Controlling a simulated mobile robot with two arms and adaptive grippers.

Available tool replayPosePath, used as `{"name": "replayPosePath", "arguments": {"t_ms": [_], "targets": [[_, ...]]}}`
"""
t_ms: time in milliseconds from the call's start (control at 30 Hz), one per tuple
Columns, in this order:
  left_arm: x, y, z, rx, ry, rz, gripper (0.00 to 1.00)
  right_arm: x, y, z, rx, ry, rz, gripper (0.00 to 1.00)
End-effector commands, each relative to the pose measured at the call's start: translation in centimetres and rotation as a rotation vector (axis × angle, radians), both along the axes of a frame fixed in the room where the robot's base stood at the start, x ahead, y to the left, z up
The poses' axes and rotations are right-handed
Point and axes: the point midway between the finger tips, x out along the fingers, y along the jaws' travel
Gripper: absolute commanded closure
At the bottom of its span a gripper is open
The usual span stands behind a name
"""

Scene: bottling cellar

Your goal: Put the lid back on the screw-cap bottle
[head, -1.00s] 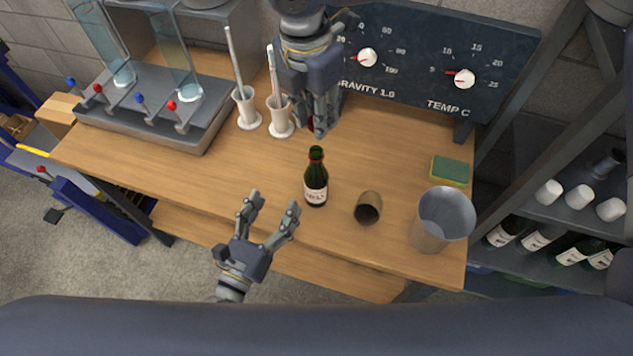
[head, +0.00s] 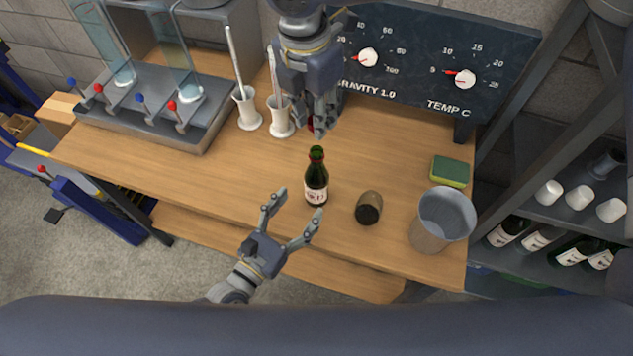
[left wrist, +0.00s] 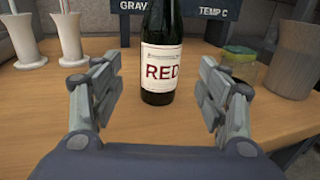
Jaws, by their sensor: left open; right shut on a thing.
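The screw-cap bottle (head: 316,180) is dark green with a white label and stands upright on the bench, its mouth uncovered. In the left wrist view the bottle (left wrist: 159,58) stands ahead, between the fingers, with a label reading RED. My left gripper (head: 292,212) is open and empty, just in front of the bottle and not touching it. My right gripper (head: 320,130) points down behind and above the bottle, shut on a small dark red lid (head: 311,124), which its fingers mostly hide.
Two white holders (head: 248,108) with rods stand back left. A gauge panel (head: 420,65) closes off the back. The bench's left front is clear.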

Motion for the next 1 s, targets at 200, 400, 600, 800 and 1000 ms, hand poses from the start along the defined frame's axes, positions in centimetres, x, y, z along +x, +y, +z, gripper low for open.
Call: {"name": "replayPosePath", "arguments": {"t_ms": [200, 400, 600, 800, 1000], "targets": [[3.7, -2.4, 0.1, -0.003, -0.001, 0.002, 0.32, 0.0, 0.0, 0.0, 0.0, 0.0, 0.0, 0.82], [5.8, -3.8, 0.1, -0.001, -0.001, 0.001, 0.32, 0.0, 0.0, 0.0, 0.0, 0.0, 0.0, 0.82], [6.6, -4.2, 0.0, 0.0, 0.001, 0.0, 0.32, 0.0, 0.0, 0.0, 0.0, 0.0, 0.0, 0.82], [6.6, -4.3, 0.0, 0.0, 0.001, 0.0, 0.32, 0.0, 0.0, 0.0, 0.0, 0.0, 0.0, 0.82], [6.5, -4.3, 0.0, 0.0, 0.001, 0.0, 0.64, 0.0, 0.0, 0.0, 0.0, 0.0, 0.0, 0.82]]}}
